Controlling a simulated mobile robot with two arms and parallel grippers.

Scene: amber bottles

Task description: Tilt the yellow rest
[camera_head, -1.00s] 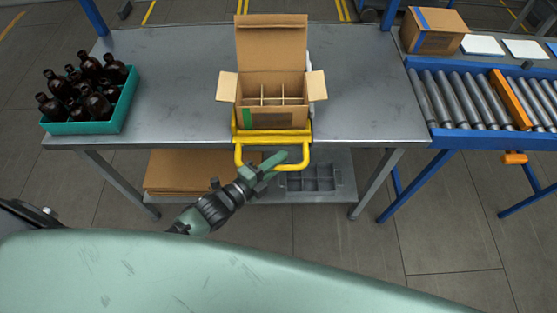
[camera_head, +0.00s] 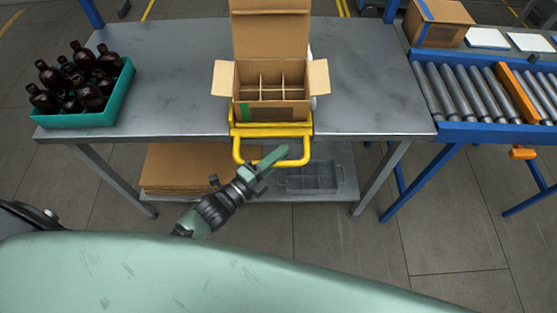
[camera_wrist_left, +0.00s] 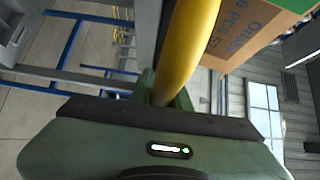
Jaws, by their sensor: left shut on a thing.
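The yellow rest (camera_head: 271,129) stands at the front edge of the grey table. Its looped handle (camera_head: 240,152) sticks out past the edge towards me. An open cardboard box (camera_head: 290,112) with dividers sits on the rest, and its compartments look empty. My left gripper (camera_head: 271,160) is shut on the lower bar of the handle. In the left wrist view the yellow bar (camera_wrist_left: 188,45) runs between the fingers (camera_wrist_left: 165,92), with the printed box (camera_wrist_left: 250,32) beyond it. The right gripper is not in view.
A teal crate (camera_head: 95,120) of several amber bottles (camera_head: 90,96) stands at the table's left. A roller conveyor (camera_head: 470,95) is at the right, with another box (camera_head: 437,25) behind it. Flat cardboard (camera_head: 185,168) and a grey divided tray (camera_head: 312,177) lie on the lower shelf.

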